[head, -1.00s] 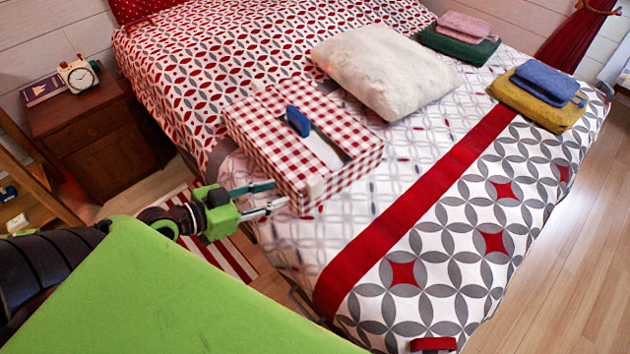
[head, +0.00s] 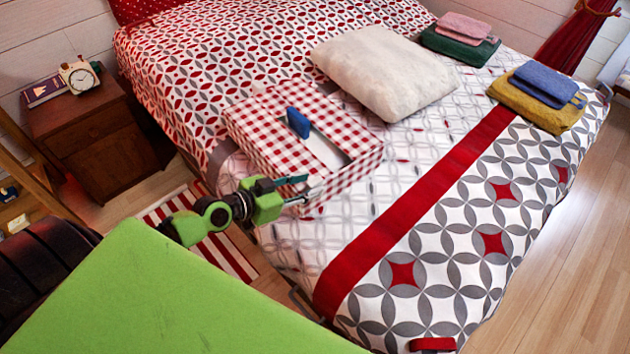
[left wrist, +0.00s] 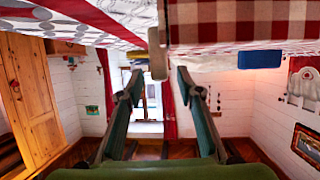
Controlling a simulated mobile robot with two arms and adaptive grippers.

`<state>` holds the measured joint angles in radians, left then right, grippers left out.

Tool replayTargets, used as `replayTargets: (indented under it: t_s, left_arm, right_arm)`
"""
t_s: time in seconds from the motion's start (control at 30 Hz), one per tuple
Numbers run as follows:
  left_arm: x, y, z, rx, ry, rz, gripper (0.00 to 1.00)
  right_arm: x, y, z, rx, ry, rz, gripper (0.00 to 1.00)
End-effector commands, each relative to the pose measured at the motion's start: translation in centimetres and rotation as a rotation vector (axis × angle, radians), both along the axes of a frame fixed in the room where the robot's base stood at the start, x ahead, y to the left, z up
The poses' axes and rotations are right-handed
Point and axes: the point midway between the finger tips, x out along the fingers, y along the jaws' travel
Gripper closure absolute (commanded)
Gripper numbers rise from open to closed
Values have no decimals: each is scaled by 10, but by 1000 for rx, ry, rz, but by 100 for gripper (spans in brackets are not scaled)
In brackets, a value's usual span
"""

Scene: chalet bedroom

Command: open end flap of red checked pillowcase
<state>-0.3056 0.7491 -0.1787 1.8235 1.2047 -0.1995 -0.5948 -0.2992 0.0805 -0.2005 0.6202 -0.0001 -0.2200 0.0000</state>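The red checked pillowcase (head: 262,137) lies on the bed like a shallow box, with a long opening on top showing white inside. A blue block-like piece (head: 298,122) stands at that opening. My left gripper (head: 306,188) is at the pillowcase's near-left end, its fingers pointing at the near corner. In the left wrist view, the fingers (left wrist: 158,76) are spread apart. A small beige tab (left wrist: 157,54) hangs at the pillowcase edge (left wrist: 240,22), just beyond and between the fingertips. I cannot tell whether they touch it. My right gripper is out of view.
A white pillow (head: 384,72) lies behind the pillowcase. Folded cloths in pink and green (head: 460,45) and blue and yellow (head: 535,108) sit at the right. A nightstand (head: 95,140) stands left of the bed. The patterned bed front (head: 450,250) is clear.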

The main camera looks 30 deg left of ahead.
Motion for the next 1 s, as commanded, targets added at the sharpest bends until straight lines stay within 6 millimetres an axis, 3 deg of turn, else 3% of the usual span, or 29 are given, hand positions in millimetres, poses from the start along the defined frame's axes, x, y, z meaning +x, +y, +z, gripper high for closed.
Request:
replayTargets:
  t_s: [0.27, 0.63, 0.77, 1.0]
  left_arm:
    - [24, -10, -10, 0, -2, 1, 67]
    - [26, -12, -12, 0, 0, 0, 67]
    - [26, -12, -12, 0, 0, 0, 100]
    - [27, -12, -12, 0, 0, 0, 100]
  right_arm:
    - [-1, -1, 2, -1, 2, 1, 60]
    - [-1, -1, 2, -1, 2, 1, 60]
    - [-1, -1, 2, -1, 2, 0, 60]
    - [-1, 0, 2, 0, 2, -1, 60]
